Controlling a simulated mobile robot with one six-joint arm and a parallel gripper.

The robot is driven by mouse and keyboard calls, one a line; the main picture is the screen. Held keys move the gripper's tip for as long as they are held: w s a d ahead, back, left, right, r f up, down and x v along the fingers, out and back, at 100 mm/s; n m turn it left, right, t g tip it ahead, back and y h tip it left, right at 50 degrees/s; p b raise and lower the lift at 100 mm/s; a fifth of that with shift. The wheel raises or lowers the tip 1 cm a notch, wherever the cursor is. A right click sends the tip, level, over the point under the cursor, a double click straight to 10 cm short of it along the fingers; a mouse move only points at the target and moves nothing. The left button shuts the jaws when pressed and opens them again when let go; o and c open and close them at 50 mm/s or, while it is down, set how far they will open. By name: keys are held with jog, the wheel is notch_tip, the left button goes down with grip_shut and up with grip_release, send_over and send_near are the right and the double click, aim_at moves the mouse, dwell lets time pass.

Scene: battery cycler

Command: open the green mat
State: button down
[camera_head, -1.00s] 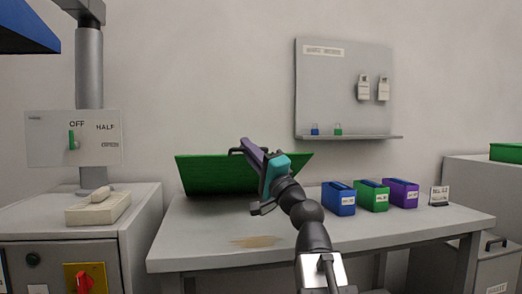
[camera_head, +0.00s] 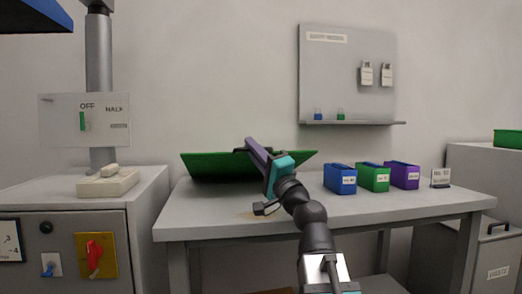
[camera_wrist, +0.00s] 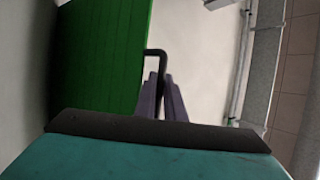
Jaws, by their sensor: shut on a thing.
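The green mat (camera_head: 210,165) is a flat green panel at the back of the table, tilted, with its top edge raised above the tabletop. A dark bar handle (camera_head: 240,150) shows at that edge. My gripper (camera_head: 252,150), with purple fingers, is shut on the handle. In the wrist view the mat (camera_wrist: 100,60) fills the left side, and the dark handle (camera_wrist: 154,52) bends from it to the purple fingers (camera_wrist: 160,95). The gripper body hides part of the mat's right half, and the grip itself is partly hidden.
Blue (camera_head: 339,179), green (camera_head: 372,177) and purple boxes (camera_head: 403,175) stand on the table (camera_head: 410,205) right of my arm, beside a small sign (camera_head: 440,177). A grey cabinet (camera_head: 60,205) with switches stands left. A wall board (camera_head: 345,80) hangs behind. The table front is mostly clear.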

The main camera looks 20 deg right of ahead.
jog(key=shift+s+a+r, duration=0.1)
jog(key=c, duration=1.8)
grip_release()
jog(key=shift+s, duration=0.2)
jog(key=shift+c, duration=0.2)
jog(key=shift+w, duration=0.1)
